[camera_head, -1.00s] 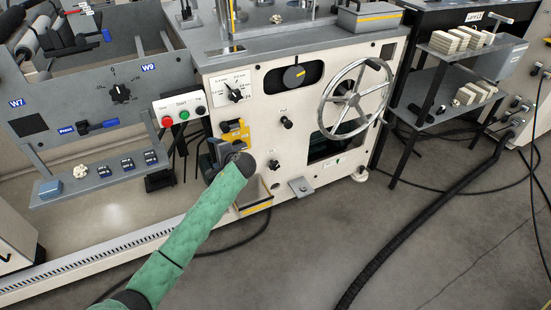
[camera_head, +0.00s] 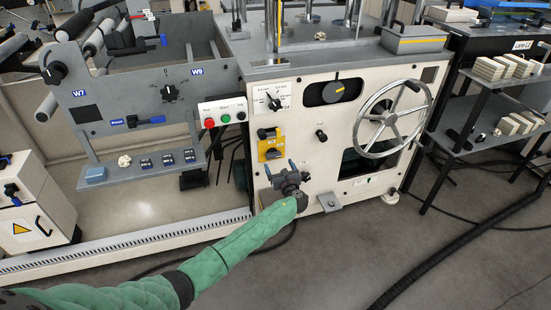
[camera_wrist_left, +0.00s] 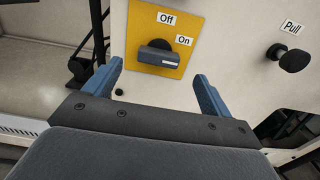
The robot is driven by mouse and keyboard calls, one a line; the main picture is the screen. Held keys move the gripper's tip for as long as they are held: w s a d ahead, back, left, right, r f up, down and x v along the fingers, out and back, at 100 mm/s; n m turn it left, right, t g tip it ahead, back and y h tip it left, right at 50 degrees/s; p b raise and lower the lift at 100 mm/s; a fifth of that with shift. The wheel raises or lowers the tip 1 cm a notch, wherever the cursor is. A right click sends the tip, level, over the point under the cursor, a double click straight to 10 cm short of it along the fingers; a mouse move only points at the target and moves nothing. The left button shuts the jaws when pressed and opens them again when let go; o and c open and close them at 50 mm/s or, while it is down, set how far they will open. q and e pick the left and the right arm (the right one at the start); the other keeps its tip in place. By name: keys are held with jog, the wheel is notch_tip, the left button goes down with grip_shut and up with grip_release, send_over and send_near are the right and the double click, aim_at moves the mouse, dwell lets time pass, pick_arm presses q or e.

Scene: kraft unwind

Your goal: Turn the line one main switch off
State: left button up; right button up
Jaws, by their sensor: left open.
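A yellow switch plate (camera_head: 271,145) is on the front of the cream machine cabinet. In the left wrist view, the yellow plate (camera_wrist_left: 158,18) has "Off" and "On" labels and a dark grey switch handle (camera_wrist_left: 158,55) lying roughly horizontal. Its exact setting is hard to tell. My left gripper (camera_head: 280,167) is just below the plate in the head view. In the wrist view, its blue fingers (camera_wrist_left: 158,70) are open and apart, one on each side below the handle, with nothing held between them. My right gripper is not in view.
A black "Pull" knob (camera_wrist_left: 294,58) is right of the plate. A spoked handwheel (camera_head: 392,118) is farther right on the cabinet. A red, green and white button box (camera_head: 223,113) is upper left of the plate. A shelf with small items (camera_head: 140,172) is left.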

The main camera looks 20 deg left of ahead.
aim_at(274, 156)
pick_arm(q)
jog(key=x, duration=0.6)
jog(key=shift+w+a, duration=0.15)
jog(key=shift+a, duration=0.05)
jog(key=c, duration=1)
